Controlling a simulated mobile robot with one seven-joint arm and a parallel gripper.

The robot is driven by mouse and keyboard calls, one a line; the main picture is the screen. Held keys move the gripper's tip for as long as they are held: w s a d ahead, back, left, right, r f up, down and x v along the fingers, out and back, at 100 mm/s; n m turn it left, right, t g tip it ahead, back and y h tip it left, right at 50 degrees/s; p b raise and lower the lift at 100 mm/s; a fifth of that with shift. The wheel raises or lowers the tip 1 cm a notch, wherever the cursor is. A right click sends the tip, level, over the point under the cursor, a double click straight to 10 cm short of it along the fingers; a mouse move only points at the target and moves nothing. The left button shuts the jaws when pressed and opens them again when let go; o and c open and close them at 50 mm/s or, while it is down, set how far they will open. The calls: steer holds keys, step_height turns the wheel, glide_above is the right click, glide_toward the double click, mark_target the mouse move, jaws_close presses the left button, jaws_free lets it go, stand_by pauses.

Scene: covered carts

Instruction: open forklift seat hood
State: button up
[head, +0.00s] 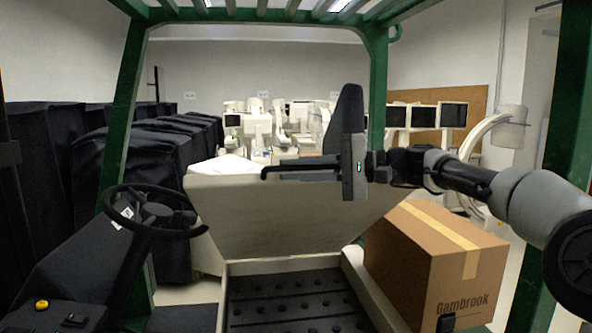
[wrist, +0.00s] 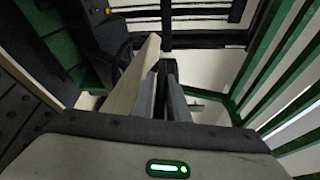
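The seat hood (head: 285,215) is a wide cream panel across the middle of the head view, behind a dark studded floor (head: 285,300). It leans, wider at the top than at its foot. In the wrist view a thin cream panel edge (wrist: 125,90), apparently the hood, stands just left of my fingers. My gripper (head: 265,172) reaches in from the right, fingers pointing left at the hood's upper edge. In the wrist view my gripper's fingers (wrist: 163,68) are close together, with nothing clear between them. I cannot tell whether they touch the hood.
A steering wheel (head: 152,212) is at left. Green guard posts (head: 377,100) and roof bars frame the cab. A cardboard box (head: 430,255) stands right of the hood, below my arm. Black covered carts (head: 165,150) line the left, and white equipment (head: 255,125) stands behind.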

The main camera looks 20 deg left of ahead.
steer(key=shift+o, duration=1.4)
steer(key=shift+w, duration=0.1)
